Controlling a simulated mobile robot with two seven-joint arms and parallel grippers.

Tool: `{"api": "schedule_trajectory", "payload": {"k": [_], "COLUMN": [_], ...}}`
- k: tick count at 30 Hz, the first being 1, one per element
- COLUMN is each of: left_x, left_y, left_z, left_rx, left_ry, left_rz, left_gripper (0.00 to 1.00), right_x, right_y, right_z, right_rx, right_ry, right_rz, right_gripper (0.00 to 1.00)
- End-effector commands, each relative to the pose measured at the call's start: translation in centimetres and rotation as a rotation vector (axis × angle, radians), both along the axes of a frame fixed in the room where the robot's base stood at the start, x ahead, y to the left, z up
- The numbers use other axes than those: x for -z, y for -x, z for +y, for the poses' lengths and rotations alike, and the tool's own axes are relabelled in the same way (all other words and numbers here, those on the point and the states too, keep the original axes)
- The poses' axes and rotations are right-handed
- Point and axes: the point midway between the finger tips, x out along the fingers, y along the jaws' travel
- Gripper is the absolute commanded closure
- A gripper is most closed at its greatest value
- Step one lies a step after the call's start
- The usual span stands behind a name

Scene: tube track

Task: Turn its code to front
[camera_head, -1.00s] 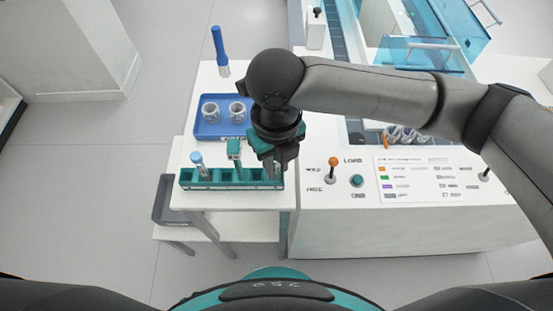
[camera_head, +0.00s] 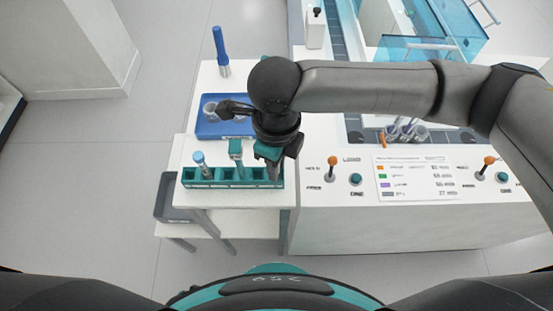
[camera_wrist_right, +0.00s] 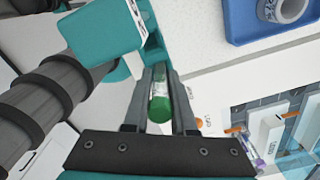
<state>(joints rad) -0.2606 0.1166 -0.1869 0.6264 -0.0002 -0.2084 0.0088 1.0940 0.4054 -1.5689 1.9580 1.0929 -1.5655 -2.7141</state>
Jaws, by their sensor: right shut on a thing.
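My right gripper (camera_head: 270,172) is over the right end of the teal rack (camera_head: 213,184) on the small white table. In the right wrist view its two dark fingers (camera_wrist_right: 160,98) are closed around a tube with a green end (camera_wrist_right: 160,107). The tube's upper part looks clear and whitish; I cannot make out a code on it. In the head view the gripper hides this tube. A blue-capped tube (camera_head: 199,160) stands at the rack's left end, and a teal block-topped piece (camera_head: 236,150) rises near its middle. My left gripper is not in view.
A blue tray (camera_head: 205,131) with round holders lies behind the rack, partly covered by my wrist. A blue-handled tool (camera_head: 220,50) stands beyond it. To the right is a white console with an orange-knobbed lever (camera_head: 332,161), a printed panel (camera_head: 420,179) and several tubes behind.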

Motion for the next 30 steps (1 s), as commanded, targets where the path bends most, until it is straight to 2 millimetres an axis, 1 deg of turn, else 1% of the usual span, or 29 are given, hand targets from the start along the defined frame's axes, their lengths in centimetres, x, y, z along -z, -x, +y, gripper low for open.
{"api": "schedule_trajectory", "payload": {"k": [3,7,30], "left_x": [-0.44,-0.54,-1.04], "left_y": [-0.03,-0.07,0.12], "left_z": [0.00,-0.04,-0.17], "left_rx": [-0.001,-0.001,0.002], "left_ry": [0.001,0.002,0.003], "left_rz": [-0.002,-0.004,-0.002], "left_gripper": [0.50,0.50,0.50], "right_x": [-0.16,-0.09,0.20], "right_y": [-0.07,-0.04,0.01], "right_z": [-0.02,0.03,0.03], "right_rx": [-0.117,-0.180,-0.184], "right_ry": [0.001,-0.001,-0.001], "right_rz": [-0.002,-0.001,0.000], "right_gripper": [1.00,1.00,1.00]}}
